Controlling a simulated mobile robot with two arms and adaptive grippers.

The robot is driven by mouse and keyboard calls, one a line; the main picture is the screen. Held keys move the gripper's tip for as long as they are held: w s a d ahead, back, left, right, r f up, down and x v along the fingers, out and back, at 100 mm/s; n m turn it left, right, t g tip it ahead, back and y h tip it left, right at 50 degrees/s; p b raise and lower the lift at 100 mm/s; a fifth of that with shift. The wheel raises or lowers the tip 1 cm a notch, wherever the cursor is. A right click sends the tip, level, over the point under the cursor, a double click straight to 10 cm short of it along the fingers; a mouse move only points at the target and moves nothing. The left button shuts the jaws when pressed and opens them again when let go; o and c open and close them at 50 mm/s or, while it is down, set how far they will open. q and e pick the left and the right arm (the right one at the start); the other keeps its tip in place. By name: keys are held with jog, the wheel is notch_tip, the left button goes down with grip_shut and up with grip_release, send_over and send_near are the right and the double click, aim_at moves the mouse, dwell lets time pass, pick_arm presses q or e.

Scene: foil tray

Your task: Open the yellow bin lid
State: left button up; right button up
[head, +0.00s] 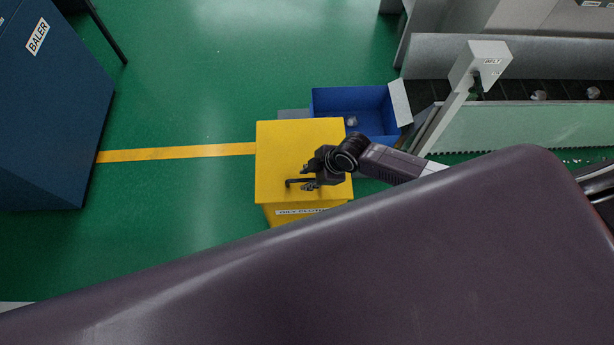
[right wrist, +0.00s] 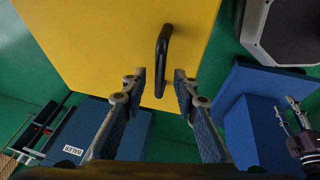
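The yellow bin (head: 280,150) stands on the floor in the middle of the head view, its lid lying flat and closed. In the right wrist view the lid (right wrist: 110,40) fills the top, with a black bar handle (right wrist: 162,60) on it. My right gripper (head: 306,180) is over the lid at the handle. In the right wrist view my right gripper (right wrist: 160,85) is open, and the handle's lower end appears between its fingertips; contact cannot be told. My left gripper (right wrist: 291,115) seems to show small at the right edge of that view, fingers apart. It is not seen in the head view.
A blue open box (head: 350,103) stands behind the bin. A conveyor (head: 520,125) with a grey control box (head: 482,62) is at the right. A blue baler (head: 50,110) stands at the left.

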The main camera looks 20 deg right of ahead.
jog(key=shift+f, duration=0.15)
grip_shut()
jog(key=shift+w, duration=0.1)
dwell(0.3)
